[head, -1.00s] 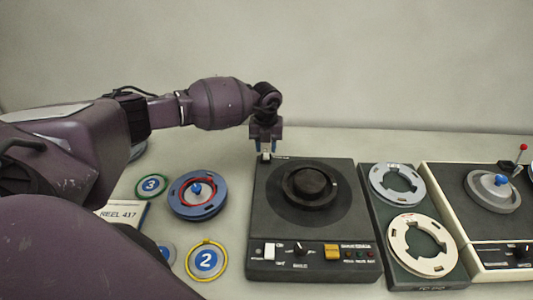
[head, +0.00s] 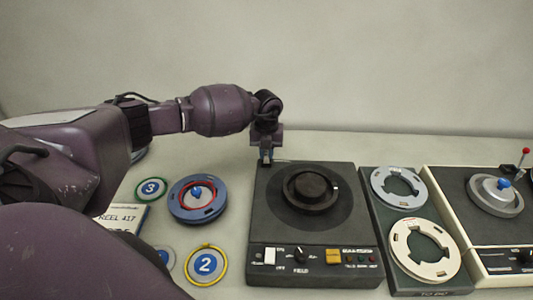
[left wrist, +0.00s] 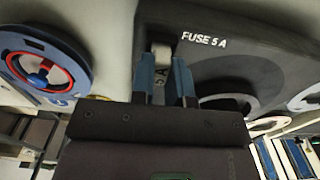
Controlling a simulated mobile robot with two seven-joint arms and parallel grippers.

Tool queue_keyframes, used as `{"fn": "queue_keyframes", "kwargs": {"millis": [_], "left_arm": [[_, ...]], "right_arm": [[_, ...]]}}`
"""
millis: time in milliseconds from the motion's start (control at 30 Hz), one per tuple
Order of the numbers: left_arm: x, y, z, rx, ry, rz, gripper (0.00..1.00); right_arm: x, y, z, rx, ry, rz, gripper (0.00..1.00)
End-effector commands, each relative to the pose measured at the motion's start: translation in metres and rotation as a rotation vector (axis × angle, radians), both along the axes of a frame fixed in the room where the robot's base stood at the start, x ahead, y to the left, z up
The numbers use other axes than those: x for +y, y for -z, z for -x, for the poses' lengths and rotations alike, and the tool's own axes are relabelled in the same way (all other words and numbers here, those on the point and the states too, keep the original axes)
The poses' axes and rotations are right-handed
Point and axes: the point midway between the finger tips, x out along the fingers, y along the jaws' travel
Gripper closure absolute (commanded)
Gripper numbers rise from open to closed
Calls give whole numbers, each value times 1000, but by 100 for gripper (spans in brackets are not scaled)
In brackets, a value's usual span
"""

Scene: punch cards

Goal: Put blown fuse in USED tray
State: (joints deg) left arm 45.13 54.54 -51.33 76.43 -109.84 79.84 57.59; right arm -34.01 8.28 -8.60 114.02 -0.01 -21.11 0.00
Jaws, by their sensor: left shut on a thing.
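My left gripper (head: 266,156) is at the back left corner of the dark machine (head: 264,222). In the left wrist view its blue fingers (left wrist: 163,72) are shut on a small pale piece, taken as the fuse (left wrist: 161,51), beside the white lettering "FUSE 5 A" (left wrist: 204,40). Part of the piece is hidden between the fingers, and I cannot tell whether it is still seated in the machine or whether it is blown. No tray marked USED can be made out. My right gripper is not in view.
Left of the machine are a blue reel (head: 198,199), a green-rimmed disc marked 3 (head: 151,190), a yellow-rimmed disc marked 2 (head: 206,264) and a REEL 417 box (head: 122,218). Right are a rack with two rings (head: 424,250) and a cream-edged machine (head: 463,229).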

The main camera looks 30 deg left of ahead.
Motion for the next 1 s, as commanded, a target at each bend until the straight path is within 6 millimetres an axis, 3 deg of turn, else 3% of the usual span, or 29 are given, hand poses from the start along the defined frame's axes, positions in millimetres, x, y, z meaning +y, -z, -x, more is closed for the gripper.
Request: {"fn": "queue_keyframes", "kwargs": {"millis": [1000], "left_arm": [[0, -43, 0, -1, 0, 0, 100]], "right_arm": [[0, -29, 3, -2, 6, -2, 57]]}}
